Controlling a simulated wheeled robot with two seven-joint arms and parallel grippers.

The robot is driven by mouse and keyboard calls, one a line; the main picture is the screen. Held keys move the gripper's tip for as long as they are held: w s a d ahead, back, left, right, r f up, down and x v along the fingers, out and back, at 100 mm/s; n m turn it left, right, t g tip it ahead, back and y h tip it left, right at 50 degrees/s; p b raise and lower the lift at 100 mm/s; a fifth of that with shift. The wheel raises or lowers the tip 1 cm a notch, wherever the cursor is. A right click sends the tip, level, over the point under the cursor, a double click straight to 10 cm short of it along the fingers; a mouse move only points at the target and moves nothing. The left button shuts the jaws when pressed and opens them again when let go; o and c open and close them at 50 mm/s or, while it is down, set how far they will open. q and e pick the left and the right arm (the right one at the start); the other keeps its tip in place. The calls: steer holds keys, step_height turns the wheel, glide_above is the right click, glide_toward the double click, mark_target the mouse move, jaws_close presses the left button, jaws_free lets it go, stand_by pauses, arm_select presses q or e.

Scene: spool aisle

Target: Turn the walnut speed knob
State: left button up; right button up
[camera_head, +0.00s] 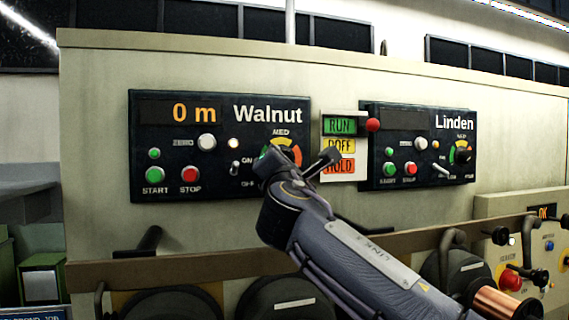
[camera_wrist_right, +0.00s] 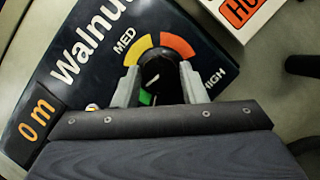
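The walnut speed knob (camera_wrist_right: 163,84) is round and black with a short white pointer line. It sits inside a green, yellow, orange and red arc on the dark Walnut panel (camera_head: 220,187). In the head view my right gripper (camera_head: 285,165) is at this dial and hides most of it. In the right wrist view the right gripper's two fingers (camera_wrist_right: 158,85) stand apart, one on each side of the knob. Whether they touch it I cannot tell. The Walnut display (camera_head: 193,113) reads 0 m. My left gripper is in neither view.
Right of the dial are a RUN/DOFF/HOLD card (camera_head: 338,146) and a red ball (camera_head: 373,125). The Linden panel (camera_head: 418,186) has a similar dial. START (camera_head: 154,174) and STOP (camera_head: 190,174) buttons lie left. A brown rail (camera_head: 200,265) with black handles runs below.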

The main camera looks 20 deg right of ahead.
steer(key=o, duration=0.4)
steer(key=b+v, duration=0.3)
steer(key=v, duration=0.5)
stand_by(0.4)
